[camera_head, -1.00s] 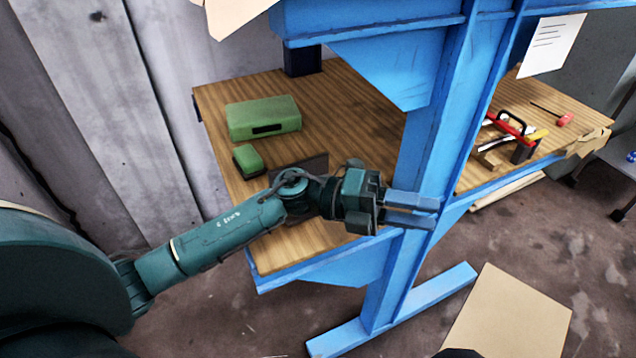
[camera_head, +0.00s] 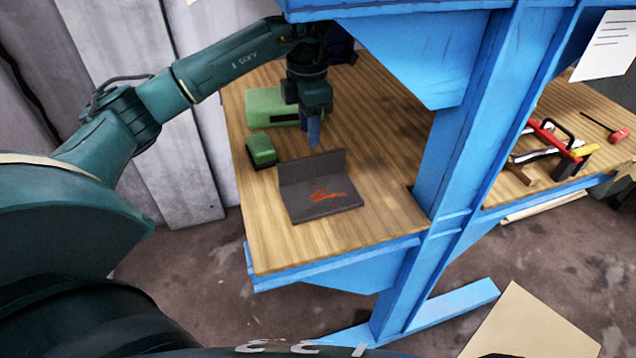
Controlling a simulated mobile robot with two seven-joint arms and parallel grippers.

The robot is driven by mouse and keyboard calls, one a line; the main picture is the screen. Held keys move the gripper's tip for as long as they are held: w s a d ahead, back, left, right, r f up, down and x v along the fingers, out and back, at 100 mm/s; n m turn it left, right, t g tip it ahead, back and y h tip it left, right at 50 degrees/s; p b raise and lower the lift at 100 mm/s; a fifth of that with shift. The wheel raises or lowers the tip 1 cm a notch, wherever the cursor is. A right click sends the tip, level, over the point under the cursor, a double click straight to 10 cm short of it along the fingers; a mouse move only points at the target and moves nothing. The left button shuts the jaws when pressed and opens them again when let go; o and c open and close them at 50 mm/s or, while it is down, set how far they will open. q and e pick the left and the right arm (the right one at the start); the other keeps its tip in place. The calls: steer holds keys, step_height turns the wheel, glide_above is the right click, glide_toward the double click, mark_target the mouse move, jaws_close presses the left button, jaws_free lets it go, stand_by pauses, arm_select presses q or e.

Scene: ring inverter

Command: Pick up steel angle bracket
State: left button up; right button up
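The steel angle bracket (camera_head: 318,201) is a dark grey L-shaped piece with an orange-red rust patch. It rests on the wooden bench top with one plate flat and the other upright along its back edge. My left gripper (camera_head: 314,138) points down above the bench, just behind the upright plate and apart from it as far as I can see. Its fingers appear as one blue-grey shape, so its opening cannot be told. Nothing shows held in it. My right gripper is not in view.
A green case (camera_head: 268,103) lies behind the bracket, partly hidden by my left gripper. A smaller green box (camera_head: 261,150) sits left of the bracket. A blue upright post (camera_head: 462,150) stands to the right. Bare wooden bench top (camera_head: 385,205) lies right of the bracket.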

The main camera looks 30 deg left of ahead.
mark_target(313, 155)
arm_select(q)
steer(key=f, duration=0.5)
steer(key=f+p, duration=0.1)
steer(key=f, duration=0.1)
steer(key=shift+d+f, duration=0.3)
steer(key=shift+c, duration=0.2)
jaws_close()
stand_by(0.9)
steer(key=shift+w+r, duration=0.1)
steer(key=shift+r, duration=0.2)
